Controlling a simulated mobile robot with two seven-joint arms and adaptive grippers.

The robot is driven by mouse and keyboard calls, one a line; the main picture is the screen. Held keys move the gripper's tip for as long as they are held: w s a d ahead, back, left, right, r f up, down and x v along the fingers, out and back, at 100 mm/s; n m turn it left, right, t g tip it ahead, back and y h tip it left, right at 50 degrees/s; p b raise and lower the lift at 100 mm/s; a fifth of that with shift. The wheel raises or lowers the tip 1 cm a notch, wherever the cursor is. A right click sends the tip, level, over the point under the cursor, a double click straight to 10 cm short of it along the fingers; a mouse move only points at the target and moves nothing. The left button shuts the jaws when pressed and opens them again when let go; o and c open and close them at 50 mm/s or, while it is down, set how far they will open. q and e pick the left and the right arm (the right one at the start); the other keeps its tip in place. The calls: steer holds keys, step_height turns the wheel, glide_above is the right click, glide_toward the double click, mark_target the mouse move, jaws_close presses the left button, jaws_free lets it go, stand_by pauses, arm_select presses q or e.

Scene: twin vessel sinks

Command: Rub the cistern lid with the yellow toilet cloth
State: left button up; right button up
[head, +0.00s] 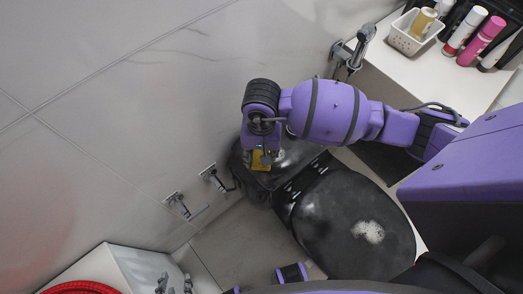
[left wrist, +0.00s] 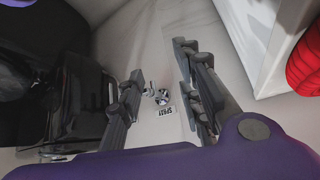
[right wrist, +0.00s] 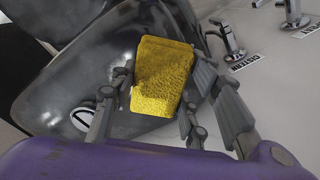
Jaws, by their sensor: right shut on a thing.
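The yellow toilet cloth (right wrist: 163,72) is a folded, thick pad in the right wrist view; a small part of it shows in the head view (head: 261,160). My right gripper (head: 262,148) is shut on it, a finger at each side. The glossy black cistern lid (right wrist: 98,65) lies under and beside the cloth; in the head view the cistern (head: 290,158) is partly hidden by my right arm. I cannot tell whether the cloth touches the lid. My left gripper (left wrist: 158,98) is open and empty, low at the left; its fingertips show at the head view's bottom edge (head: 174,286).
The black toilet lid (head: 345,225) has a white patch. Wall fittings (head: 200,192) stick out left of the cistern. A white counter (head: 430,70) with bottles and a basket stands at top right. A red round thing (head: 80,288) is at bottom left.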

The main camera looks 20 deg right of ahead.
steer(key=shift+f+b, duration=0.55)
steer(key=shift+f, duration=0.35)
